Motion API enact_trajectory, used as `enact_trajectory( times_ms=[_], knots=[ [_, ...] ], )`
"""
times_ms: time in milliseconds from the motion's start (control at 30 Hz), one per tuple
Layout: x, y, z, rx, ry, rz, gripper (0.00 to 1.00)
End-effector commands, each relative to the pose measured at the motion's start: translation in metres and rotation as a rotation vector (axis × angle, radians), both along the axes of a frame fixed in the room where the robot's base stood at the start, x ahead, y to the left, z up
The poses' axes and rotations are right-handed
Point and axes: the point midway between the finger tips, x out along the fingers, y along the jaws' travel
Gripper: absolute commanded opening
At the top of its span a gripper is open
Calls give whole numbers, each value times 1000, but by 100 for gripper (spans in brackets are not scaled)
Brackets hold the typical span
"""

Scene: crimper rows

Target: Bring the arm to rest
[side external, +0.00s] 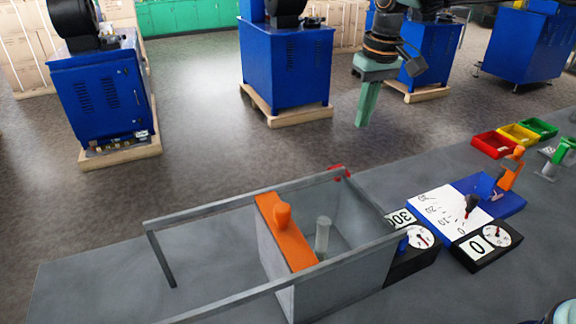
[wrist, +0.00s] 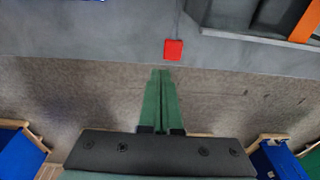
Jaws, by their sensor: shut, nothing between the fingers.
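My gripper (side external: 363,122) hangs from the arm at the top of the side view, its green fingers pointing down and shut. In the wrist view the two fingers (wrist: 161,73) lie together with nothing between them. They show against the floor, just short of the bench edge and the red block (wrist: 173,49). The gripper is raised and apart from everything on the bench.
The grey bench (side external: 90,285) carries a rail frame (side external: 230,205) around a box with an orange top (side external: 287,238). Dials (side external: 487,245), a blue base (side external: 490,195) and coloured trays (side external: 495,145) stand right. Blue machines (side external: 287,70) stand on the floor behind.

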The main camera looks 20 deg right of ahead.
Motion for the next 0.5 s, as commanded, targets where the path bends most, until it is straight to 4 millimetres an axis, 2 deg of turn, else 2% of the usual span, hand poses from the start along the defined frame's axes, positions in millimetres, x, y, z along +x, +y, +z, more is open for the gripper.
enact_trajectory(
  times_ms=[33, 200, 333, 500],
  knots=[
    [-12, -7, 12, 2, -25, -1, 0],
    [-49, -26, 34, 6, -98, -2, 0],
    [-79, -39, 43, 6, -155, -3, 0],
    [-120, -53, 45, 2, -228, -4, 0]
  ],
)
